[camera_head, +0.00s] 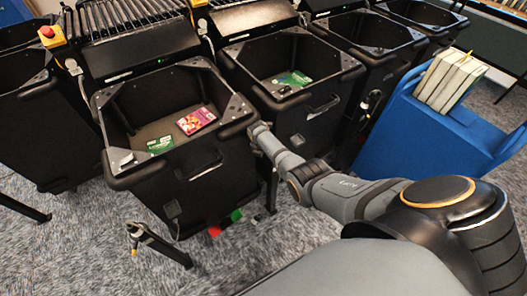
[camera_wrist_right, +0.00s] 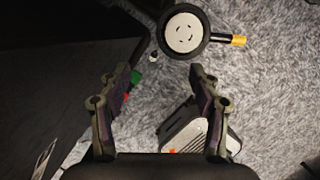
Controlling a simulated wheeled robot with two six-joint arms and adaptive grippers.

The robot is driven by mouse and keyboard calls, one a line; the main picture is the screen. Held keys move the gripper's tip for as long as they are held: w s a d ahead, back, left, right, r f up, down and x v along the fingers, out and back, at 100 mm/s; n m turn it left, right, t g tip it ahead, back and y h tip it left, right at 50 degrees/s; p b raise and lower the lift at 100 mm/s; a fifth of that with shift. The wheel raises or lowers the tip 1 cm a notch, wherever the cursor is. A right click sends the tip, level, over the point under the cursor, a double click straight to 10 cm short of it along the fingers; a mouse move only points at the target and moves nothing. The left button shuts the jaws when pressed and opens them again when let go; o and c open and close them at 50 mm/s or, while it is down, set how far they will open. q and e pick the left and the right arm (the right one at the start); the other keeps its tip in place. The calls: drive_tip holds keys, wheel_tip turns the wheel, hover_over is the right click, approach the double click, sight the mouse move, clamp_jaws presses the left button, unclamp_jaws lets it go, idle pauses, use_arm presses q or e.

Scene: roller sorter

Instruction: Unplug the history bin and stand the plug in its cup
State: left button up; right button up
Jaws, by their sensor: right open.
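In the head view a black bin (camera_head: 160,125) stands nearest, with a green and a pink book inside. I cannot read which bin is history. A small square fitting (camera_head: 172,209) with a thin lead is on its front. A dark bar (camera_head: 165,247) with a yellow-tipped piece (camera_head: 135,233) stands at its front left. My right arm reaches this bin's right front corner. In the right wrist view my right gripper (camera_wrist_right: 155,78) is open and empty. A round black-rimmed pale disc (camera_wrist_right: 183,33) with an orange-tipped rod (camera_wrist_right: 238,40) lies beyond the fingers. I cannot identify a plug or cup with certainty.
A second black bin (camera_head: 290,62) stands to the right, others behind. A blue cart (camera_head: 440,125) with pale books is at right. Red (camera_head: 215,231) and green (camera_head: 236,215) pieces show low by the near bin. A grey box (camera_wrist_right: 200,140) is below the right finger.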

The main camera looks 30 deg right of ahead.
drive_tip(key=v, duration=1.1)
drive_tip(key=shift+r, duration=0.35)
drive_tip(key=shift+s+f, duration=0.1)
drive_tip(key=shift+s, duration=0.1)
